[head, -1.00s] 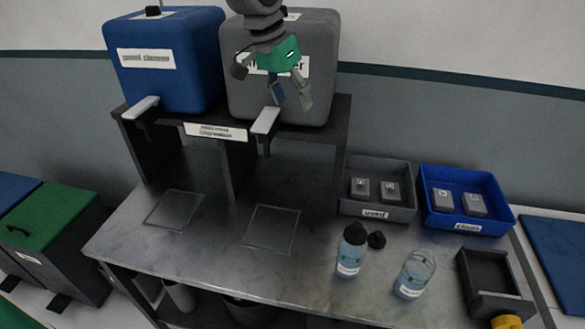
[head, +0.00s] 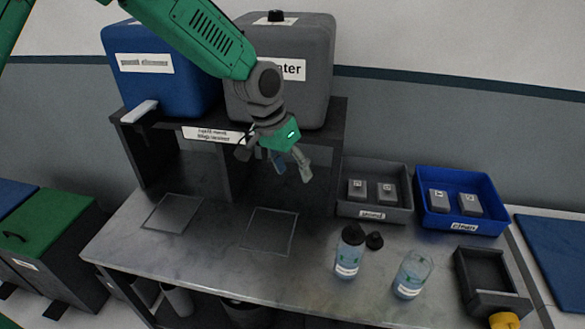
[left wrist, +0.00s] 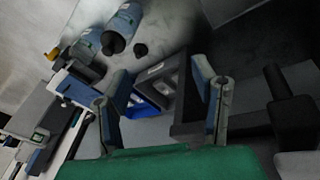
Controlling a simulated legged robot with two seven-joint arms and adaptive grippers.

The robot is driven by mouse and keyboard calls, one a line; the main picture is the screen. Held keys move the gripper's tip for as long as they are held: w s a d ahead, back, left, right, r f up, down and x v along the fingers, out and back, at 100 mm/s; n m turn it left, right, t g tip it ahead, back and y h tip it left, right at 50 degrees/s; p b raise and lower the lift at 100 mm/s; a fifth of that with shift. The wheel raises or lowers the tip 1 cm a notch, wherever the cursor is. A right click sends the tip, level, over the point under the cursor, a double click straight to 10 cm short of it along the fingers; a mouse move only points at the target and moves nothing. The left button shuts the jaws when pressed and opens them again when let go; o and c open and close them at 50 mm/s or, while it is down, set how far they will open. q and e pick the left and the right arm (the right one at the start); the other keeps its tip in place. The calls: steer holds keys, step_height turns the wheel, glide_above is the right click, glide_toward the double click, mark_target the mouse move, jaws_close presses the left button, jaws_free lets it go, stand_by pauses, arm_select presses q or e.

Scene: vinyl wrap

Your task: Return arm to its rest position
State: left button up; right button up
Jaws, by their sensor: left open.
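My left gripper (head: 292,168) is open and empty in the head view. It hangs in the air in front of the grey water tank (head: 318,98), above the back of the table. My green arm reaches it from the upper left, crossing in front of both tanks. In the left wrist view the two fingers (left wrist: 160,105) are spread apart with nothing between them, and the bins, bottle and table show beyond. The spout of the grey tank is hidden behind my arm. My right gripper is not in view.
A blue tank (head: 150,85) stands on the dark shelf. A grey bin (head: 375,205) and a blue bin (head: 462,212) hold blocks. A dark-capped bottle (head: 348,255), a loose cap (head: 374,241), an open clear container (head: 412,275) and a black tray (head: 490,280) stand at the table's right.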

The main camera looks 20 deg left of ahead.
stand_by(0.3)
arm_select(q)
steer(key=s+d+f+n+g, duration=0.1)
steer(key=s+f, duration=1.3)
steer(key=f, duration=0.3)
steer(key=s+a+f+n+g+y, duration=0.1)
steer(key=s+a+f, duration=0.2)
steer(key=s, duration=0.7)
steer(key=s+a+f+n+y, duration=0.1)
steer(key=s+a+f, duration=0.25)
steer(key=s, duration=0.75)
step_height(320, 180, down, 17)
steer(key=w+d+m+b, duration=0.1)
steer(key=b, duration=1.6)
steer(key=shift+w+f+t+y, duration=0.15)
steer(key=shift+w+t+y, duration=0.25)
